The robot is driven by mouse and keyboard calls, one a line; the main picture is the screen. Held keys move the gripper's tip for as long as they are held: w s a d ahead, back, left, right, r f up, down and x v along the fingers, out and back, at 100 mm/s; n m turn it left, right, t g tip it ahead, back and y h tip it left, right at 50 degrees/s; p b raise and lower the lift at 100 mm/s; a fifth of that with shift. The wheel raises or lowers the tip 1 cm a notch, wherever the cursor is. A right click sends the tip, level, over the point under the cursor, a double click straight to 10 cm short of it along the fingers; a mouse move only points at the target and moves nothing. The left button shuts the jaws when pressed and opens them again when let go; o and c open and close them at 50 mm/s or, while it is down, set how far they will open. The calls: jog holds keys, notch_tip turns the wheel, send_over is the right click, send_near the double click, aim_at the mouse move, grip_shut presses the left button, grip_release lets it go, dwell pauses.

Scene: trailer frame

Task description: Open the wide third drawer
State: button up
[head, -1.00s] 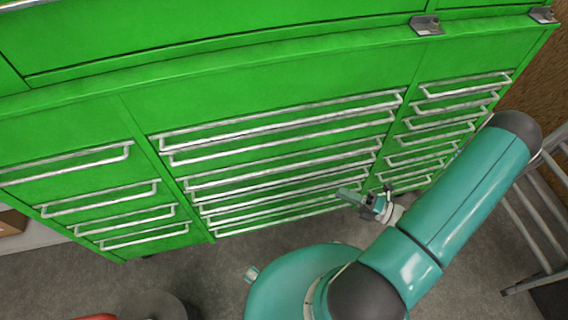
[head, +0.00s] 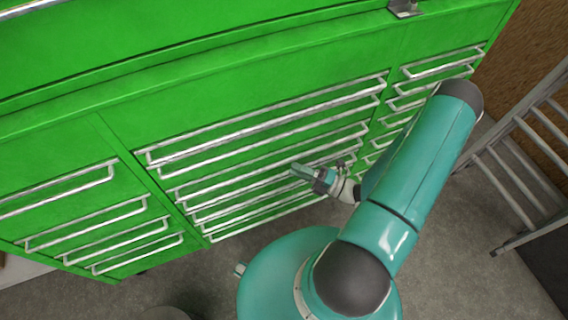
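The wide drawers form the middle column of a green cabinet, each with a long silver bar handle. The third wide drawer's handle (head: 260,161) runs across the middle of this column. The wide drawers look shut, with their fronts flush. My gripper (head: 301,172) is in front of the lower wide drawers, right of their middle, with its fingers pointing left. It appears close to the handles, but I cannot tell whether it touches one. The fingers are small and overlap in this view, so their opening is unclear. My arm hides part of the right drawer column.
Narrower drawers with silver handles stand on the left (head: 95,225) and right (head: 430,75) of the wide column. A grey metal ladder (head: 530,150) stands at the right. A metal latch (head: 404,8) sits on the cabinet's upper edge. Grey floor (head: 440,260) is clear at lower right.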

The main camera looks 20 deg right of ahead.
jog(key=x, duration=0.5)
grip_shut()
